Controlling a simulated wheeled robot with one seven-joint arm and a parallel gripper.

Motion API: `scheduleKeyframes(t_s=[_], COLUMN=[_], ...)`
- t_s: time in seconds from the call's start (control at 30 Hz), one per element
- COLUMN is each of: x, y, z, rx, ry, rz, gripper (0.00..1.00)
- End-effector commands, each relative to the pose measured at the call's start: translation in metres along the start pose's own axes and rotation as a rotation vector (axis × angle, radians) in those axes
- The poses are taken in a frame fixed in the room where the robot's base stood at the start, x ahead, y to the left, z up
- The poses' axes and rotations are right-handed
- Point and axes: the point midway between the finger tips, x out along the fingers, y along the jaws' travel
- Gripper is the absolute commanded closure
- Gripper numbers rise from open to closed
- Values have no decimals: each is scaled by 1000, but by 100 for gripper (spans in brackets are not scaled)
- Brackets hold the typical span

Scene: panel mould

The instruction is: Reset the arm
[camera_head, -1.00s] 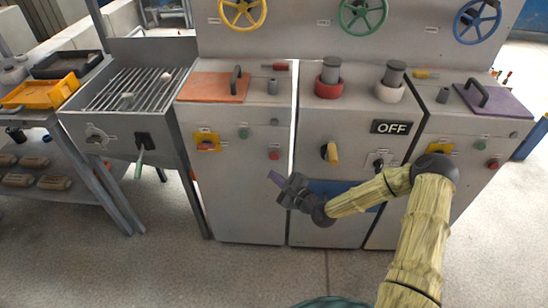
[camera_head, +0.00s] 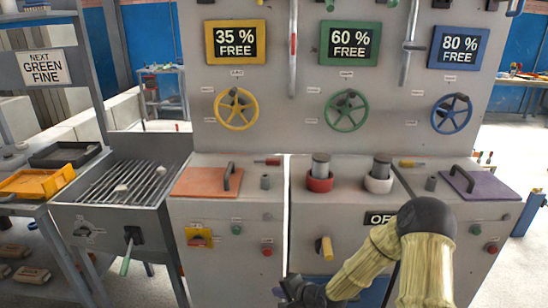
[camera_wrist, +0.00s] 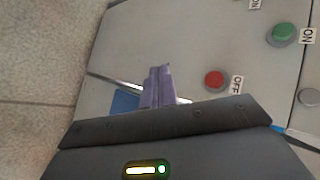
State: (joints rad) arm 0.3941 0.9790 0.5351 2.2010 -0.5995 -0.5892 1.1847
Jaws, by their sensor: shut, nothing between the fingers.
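My arm, covered in straw-coloured segments with dark joints, reaches in from the lower right in the head view. My gripper (camera_head: 284,291) is at the bottom edge of the head view, in front of the cabinets, partly cut off by the frame. In the wrist view the purple-grey fingers (camera_wrist: 158,86) are together with nothing between them. They show against the grey cabinet front, close to a red OFF button (camera_wrist: 214,80); contact with the cabinet cannot be told.
The grey panel carries yellow (camera_head: 236,109), green (camera_head: 346,110) and blue (camera_head: 452,113) handwheels under percentage signs. Below are an orange lid (camera_head: 206,182), a purple lid (camera_head: 474,187) and a yellow knob (camera_head: 326,248). A grill tray (camera_head: 125,185) and yellow tray (camera_head: 36,181) stand left.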

Motion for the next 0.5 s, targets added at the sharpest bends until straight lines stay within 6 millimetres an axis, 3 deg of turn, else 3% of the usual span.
scheduleKeyframes(t_s=[0.27, 0.5], x=[-69, -143], y=[13, 14], z=[-9, -7], rx=[-366, -585], ry=[56, 57], rz=[329, 565], gripper=[100, 100])
